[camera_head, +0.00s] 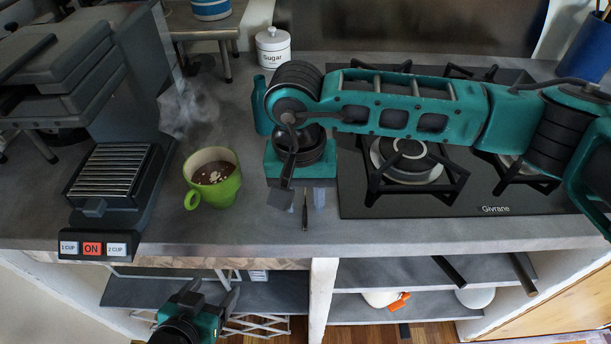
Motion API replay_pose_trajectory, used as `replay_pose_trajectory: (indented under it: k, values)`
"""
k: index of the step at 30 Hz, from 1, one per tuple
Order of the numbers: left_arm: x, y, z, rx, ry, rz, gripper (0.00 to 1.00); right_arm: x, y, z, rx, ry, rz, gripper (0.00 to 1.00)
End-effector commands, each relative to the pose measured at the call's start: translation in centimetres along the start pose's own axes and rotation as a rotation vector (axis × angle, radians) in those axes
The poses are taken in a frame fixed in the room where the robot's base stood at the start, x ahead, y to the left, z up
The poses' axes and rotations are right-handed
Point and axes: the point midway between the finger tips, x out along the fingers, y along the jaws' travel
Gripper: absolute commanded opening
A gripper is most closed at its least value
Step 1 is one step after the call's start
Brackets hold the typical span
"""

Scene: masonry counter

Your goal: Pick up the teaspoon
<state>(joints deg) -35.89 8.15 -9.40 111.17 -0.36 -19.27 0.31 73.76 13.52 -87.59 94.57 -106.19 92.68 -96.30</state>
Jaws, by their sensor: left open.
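A thin, dark teaspoon (305,215) shows near the front edge of the counter, just below my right gripper. Its upper part is hidden or hard to make out under the gripper. My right gripper (300,198) comes in from the right and points down over the counter at the teaspoon. Its fingers are partly hidden by its own body, and I cannot tell whether they touch the teaspoon. My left gripper (212,297) is open and empty, low in front of the counter, before the shelves.
A steaming green cup (222,193) stands left of my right gripper. A coffee machine (120,180) is further left. A white sugar jar (272,47) stands behind. The gas hob (440,203) lies to the right under my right arm. Open shelves (420,305) are below the counter.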

Motion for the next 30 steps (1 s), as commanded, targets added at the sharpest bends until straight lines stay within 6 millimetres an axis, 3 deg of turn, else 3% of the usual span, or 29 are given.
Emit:
replay_pose_trajectory:
  k: [5, 17, 30]
  values:
    - [0.02, -0.03, -0.01, 0.000, 0.001, -0.001, 0.73, 0.02, 0.01, -0.01, 0.001, 0.000, 0.000, 0.38]
    - [0.03, -0.08, -0.05, 0.000, 0.001, -0.002, 0.73, -0.03, 0.00, -0.01, 0.001, 0.000, -0.001, 0.00]
    - [0.06, -0.12, -0.13, 0.000, 0.003, -0.002, 0.73, -0.08, -0.02, -0.01, 0.000, 0.000, -0.001, 0.00]
